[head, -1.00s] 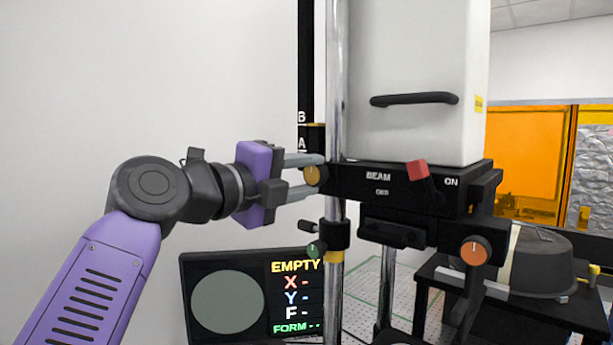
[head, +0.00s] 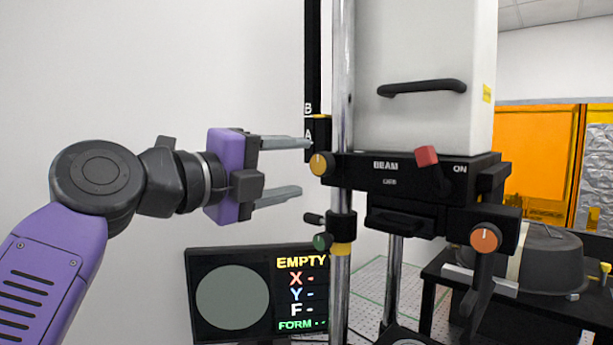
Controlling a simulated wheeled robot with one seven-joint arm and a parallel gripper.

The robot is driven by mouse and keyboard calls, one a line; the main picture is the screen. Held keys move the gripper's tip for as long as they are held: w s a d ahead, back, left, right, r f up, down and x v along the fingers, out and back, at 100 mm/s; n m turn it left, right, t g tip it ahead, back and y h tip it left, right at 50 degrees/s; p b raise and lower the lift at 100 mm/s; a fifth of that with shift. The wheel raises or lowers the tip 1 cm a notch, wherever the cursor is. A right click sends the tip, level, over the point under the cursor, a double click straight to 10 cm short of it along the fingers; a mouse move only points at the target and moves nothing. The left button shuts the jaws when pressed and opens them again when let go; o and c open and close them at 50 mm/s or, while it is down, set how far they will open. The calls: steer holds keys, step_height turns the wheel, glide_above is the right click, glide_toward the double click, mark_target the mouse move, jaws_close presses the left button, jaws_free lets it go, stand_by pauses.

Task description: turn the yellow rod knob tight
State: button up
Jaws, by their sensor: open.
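The yellow rod knob (head: 319,164) is a small round knob with a pale mark line near its top. It sits on the left end of the black beam carriage, just left of the chrome rod (head: 341,120). My gripper (head: 304,168) is open and empty, with one finger above the other, pointing right. Its fingertips end a little left of the knob in the picture. The upper fingertip is near the carriage's A mark and the lower one is below knob height. The knob is in full view between their heights, and nothing holds it.
An orange knob (head: 485,238) and a green knob (head: 322,241) are on the same stand. A red lever (head: 427,156) stands by the ON label. A monitor (head: 232,297) reading EMPTY is below my gripper. The wall side at left is clear.

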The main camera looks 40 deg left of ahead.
steer(key=shift+s+b, duration=0.35)
steer(key=shift+s, duration=1.1)
steer(key=shift+a, duration=0.1)
